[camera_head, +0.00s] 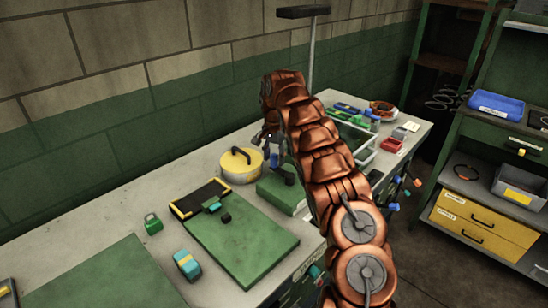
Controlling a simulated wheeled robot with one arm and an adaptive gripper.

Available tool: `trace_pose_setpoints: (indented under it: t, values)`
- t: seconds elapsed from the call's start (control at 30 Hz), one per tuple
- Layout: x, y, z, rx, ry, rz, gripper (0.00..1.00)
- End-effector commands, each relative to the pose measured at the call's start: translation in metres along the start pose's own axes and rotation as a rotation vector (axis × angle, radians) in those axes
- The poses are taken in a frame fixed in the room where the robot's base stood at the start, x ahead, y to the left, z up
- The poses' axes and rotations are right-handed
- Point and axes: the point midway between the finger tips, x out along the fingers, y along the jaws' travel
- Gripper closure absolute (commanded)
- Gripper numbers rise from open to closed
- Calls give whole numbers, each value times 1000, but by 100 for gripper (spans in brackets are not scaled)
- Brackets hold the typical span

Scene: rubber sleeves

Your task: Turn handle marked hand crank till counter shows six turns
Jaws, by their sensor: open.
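A green box (281,195) stands near the middle of the workbench, with a dark fitting (286,173) on top. It may be the hand crank's housing, but I cannot read a marking or a counter. My arm in orange-brown sleeves covers its right side. My gripper (273,158) is small and dark in the head view, open, hanging beyond the green box and just right of a yellow round canister (241,167) with a black handle. I see nothing between its fingers, and I cannot tell whether it touches the box or fitting.
A green board (250,245) with a black-and-yellow frame (201,198) lies at front. A green padlock-like piece (152,224) and a teal block (187,264) lie left. Small items, including a red tray (391,146), crowd the bench's far end. A shelf (485,195) stands right.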

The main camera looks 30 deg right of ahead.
Motion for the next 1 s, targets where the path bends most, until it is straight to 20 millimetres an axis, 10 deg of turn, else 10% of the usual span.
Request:
trace_pose_setpoints:
  t: [0.4, 1.0]
  values:
    - [6, 0, 1, 0, -1, 0, 46]
    - [6, 0, 0, 0, 0, 0, 100]
